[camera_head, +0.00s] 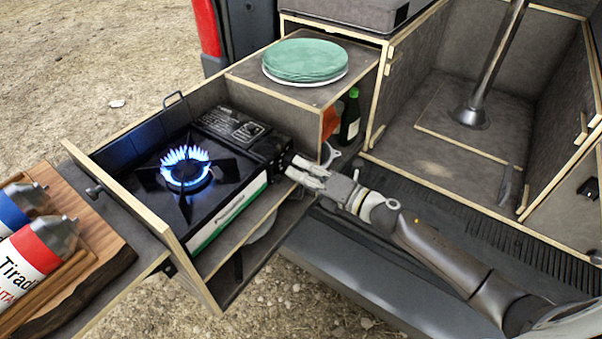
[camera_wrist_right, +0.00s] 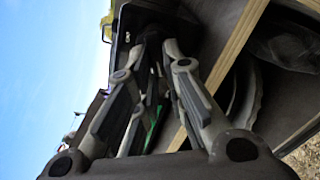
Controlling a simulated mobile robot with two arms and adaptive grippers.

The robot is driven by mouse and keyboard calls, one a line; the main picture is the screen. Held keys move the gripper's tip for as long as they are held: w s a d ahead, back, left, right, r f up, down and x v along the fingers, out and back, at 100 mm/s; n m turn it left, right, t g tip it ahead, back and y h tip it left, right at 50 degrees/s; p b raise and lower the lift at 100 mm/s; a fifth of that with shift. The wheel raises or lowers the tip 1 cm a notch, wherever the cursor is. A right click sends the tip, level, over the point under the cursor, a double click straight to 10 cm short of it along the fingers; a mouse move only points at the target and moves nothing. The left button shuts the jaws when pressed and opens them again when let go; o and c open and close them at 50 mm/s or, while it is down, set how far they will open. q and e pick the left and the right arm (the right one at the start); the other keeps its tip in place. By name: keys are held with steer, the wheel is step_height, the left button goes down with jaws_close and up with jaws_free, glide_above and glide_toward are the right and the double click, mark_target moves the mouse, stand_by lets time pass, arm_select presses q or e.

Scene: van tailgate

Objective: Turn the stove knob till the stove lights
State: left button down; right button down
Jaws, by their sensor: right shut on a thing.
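The black camping stove (camera_head: 215,205) sits in the pulled-out drawer of the van kitchen. Its burner (camera_head: 186,168) is lit with a ring of blue flames. My right gripper (camera_head: 294,168) is at the stove's right front end, where the stove knob would be, and is shut on it. The knob itself is hidden by the fingers in the head view. In the right wrist view the fingers (camera_wrist_right: 152,55) close in on the dark end of the stove (camera_wrist_right: 130,25). My left gripper is not in view.
Green plates (camera_head: 305,61) are stacked on the box behind the stove. A green bottle (camera_head: 350,116) stands in the niche below. Red- and blue-banded bottles (camera_head: 35,252) lie on a wooden board at the left. Wooden drawer edges (camera_head: 150,215) surround the stove.

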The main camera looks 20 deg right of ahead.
steer(key=shift+f+n, duration=0.15)
steer(key=shift+n, duration=0.35)
steer(key=c, duration=1.5)
jaws_free()
